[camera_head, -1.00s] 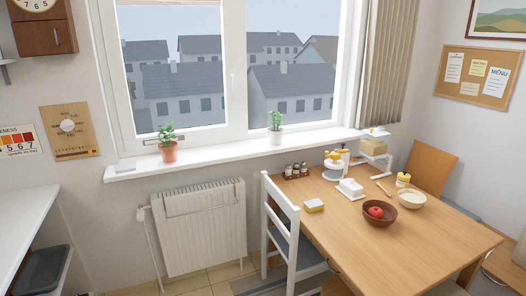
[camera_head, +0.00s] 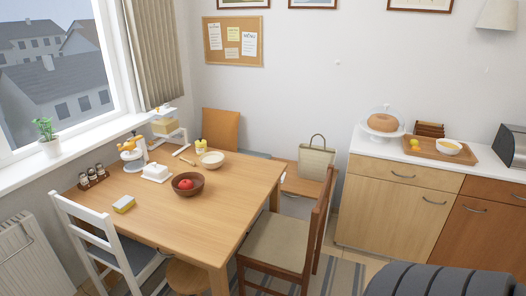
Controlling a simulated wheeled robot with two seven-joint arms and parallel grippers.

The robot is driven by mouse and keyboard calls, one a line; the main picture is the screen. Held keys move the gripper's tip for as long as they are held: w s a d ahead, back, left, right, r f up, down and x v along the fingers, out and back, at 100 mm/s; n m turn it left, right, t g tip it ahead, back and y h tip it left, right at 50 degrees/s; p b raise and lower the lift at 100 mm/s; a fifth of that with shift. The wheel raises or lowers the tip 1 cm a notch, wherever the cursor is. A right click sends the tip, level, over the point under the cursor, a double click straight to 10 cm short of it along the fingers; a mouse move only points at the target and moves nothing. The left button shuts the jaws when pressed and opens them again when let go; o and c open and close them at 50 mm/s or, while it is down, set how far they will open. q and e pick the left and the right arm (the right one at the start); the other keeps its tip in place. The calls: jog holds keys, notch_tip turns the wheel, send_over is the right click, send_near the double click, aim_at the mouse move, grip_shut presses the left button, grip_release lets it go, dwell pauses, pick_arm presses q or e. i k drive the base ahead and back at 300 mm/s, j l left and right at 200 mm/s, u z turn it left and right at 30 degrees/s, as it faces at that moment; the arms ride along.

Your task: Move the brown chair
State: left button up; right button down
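A brown wooden chair (camera_head: 275,245) with a beige seat stands at the near right side of the dining table (camera_head: 235,200). Its tall dark-brown back (camera_head: 319,222) is turned to the right, and its seat front is close to the table's edge. Its lower legs are partly cut off by the bottom of the view. Another chair with an orange-brown back (camera_head: 221,130) stands behind the table, mostly hidden by it. Neither of my grippers shows in the head view.
A white chair (camera_head: 95,232) stands at the table's left, with a round stool (camera_head: 187,277) under the near edge. A bag (camera_head: 316,160) sits on a wooden surface behind the brown chair. Cabinets (camera_head: 395,207) line the right wall. Striped rug (camera_head: 343,275) lies right of the chair.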

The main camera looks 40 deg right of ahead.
aim_at(282, 247)
jog(key=z, duration=1.75)
jog(key=i+l, duration=0.1)
jog(key=l, duration=0.3)
